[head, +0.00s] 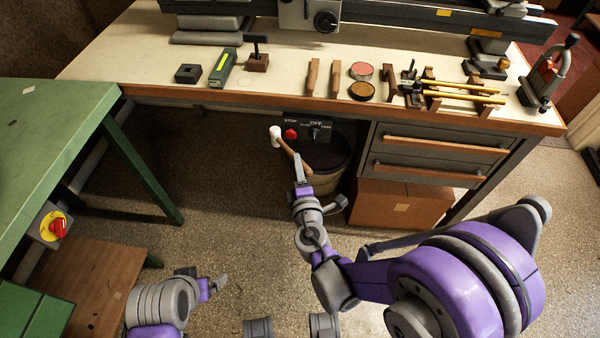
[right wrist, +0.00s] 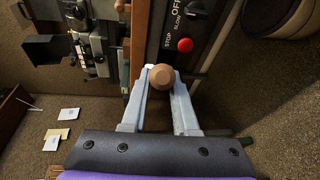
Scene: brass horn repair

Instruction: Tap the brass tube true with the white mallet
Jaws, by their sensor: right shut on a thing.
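The white mallet (head: 275,136) has a white head and a wooden handle. My right gripper (head: 301,172) is shut on its handle and holds it in front of the bench, below the bench top's front edge. In the right wrist view, the round wooden handle end (right wrist: 161,77) sits between the fingertips. Thin brass-coloured tubes (head: 465,85) lie across wooden supports at the right of the bench top, apart from the mallet. I cannot tell which one is the task's tube. My left gripper (head: 217,284) is low at the left, away from the bench; its jaw opening is unclear.
The bench (head: 130,62) carries wooden-handled tools (head: 312,77), two round tins (head: 361,71) and a clamp (head: 548,72). A STOP/OFF switch box (head: 318,132) and a bin (head: 325,182) are below its edge, close to the mallet. A green table (head: 50,135) stands left.

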